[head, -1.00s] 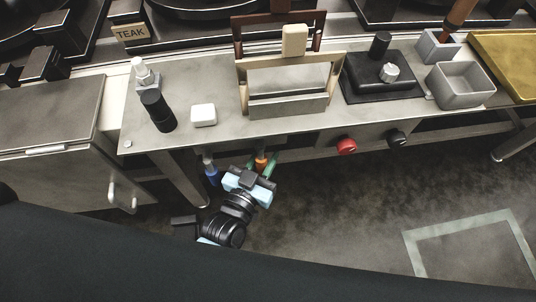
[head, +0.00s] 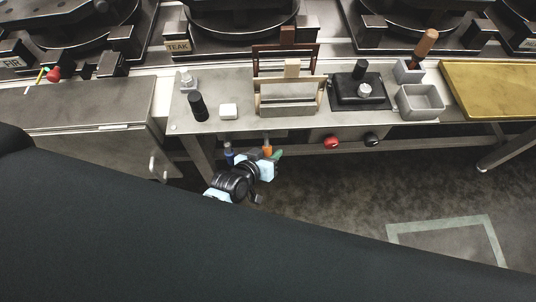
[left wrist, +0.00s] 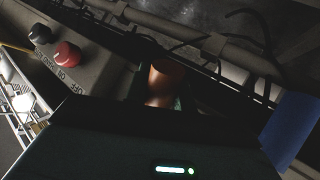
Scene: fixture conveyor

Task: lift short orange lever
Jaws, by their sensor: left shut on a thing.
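The short orange lever (head: 267,151) sticks out below the front edge of the steel table in the head view. Its round orange end (left wrist: 164,74) also shows in the left wrist view. My left gripper (head: 268,156) is under the table's front edge with its green fingers at the lever, shut on it. Its body hides the lower part of the lever. A blue lever (head: 229,155) stands just left of it, apart from the gripper; a blue piece (left wrist: 291,131) shows at the right in the left wrist view. My right gripper is not in view.
A red knob (head: 331,142) and a black knob (head: 372,139) sit on the front panel to the right. The steel table (head: 205,125) overhangs the gripper; a table leg (head: 203,160) stands to the left. The floor to the right is open.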

